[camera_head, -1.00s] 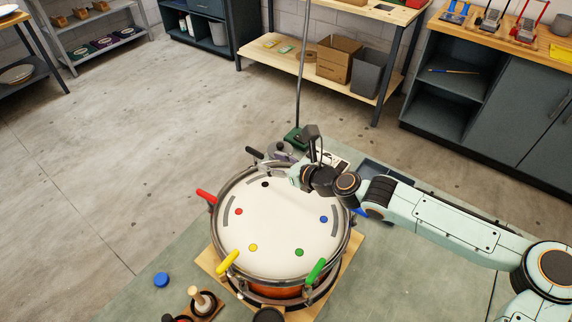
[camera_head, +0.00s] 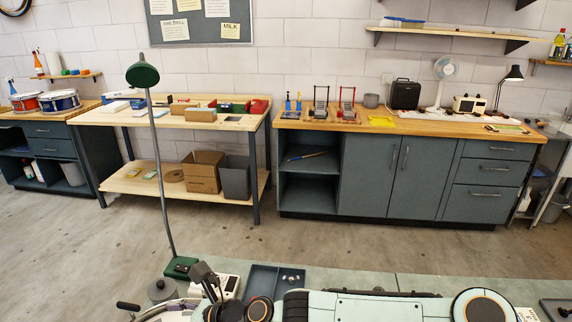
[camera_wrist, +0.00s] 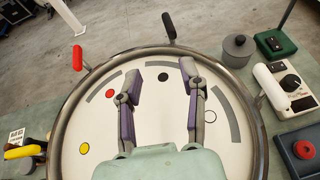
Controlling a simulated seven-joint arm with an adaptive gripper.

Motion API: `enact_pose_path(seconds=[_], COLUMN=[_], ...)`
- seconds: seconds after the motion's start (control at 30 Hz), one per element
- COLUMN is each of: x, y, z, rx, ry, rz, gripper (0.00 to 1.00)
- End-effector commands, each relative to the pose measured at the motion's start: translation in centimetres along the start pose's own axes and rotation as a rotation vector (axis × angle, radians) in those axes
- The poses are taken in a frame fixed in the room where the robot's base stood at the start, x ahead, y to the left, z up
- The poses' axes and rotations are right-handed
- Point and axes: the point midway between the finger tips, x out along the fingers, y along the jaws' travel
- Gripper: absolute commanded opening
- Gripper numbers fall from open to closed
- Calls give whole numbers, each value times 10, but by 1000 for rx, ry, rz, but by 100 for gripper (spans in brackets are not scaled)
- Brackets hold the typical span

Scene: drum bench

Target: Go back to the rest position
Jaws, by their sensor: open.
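My gripper (camera_wrist: 160,78) is open and empty in the wrist view, its two grey and purple fingers spread apart above the white drumhead (camera_wrist: 120,70). I cannot tell how high it is above the skin. The round drum has a metal rim (camera_wrist: 103,67). Red (camera_wrist: 77,57), black (camera_wrist: 168,25) and yellow (camera_wrist: 22,152) handles stand around the rim. In the head view, my arm lies along the bottom edge, and most of the drum is out of frame.
A grey lidded pot (camera_wrist: 238,46) and a box with a red button (camera_wrist: 303,149) sit right of the drum. Cabinets (camera_head: 390,175) stand across open floor.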

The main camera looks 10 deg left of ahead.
Motion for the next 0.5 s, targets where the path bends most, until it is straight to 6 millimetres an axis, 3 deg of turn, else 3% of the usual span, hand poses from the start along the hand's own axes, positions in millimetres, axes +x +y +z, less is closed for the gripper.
enact_pose_path(seconds=[0.17, 0.33, 0.4, 0.5], x=[-24, -85, -100, -113], y=[62, 132, 149, 157], z=[-18, -54, -69, -81], rx=[-205, -473, -743, -1119], ry=[122, 297, 342, 358], rz=[238, 561, 671, 786], gripper=[40, 40, 40, 40])
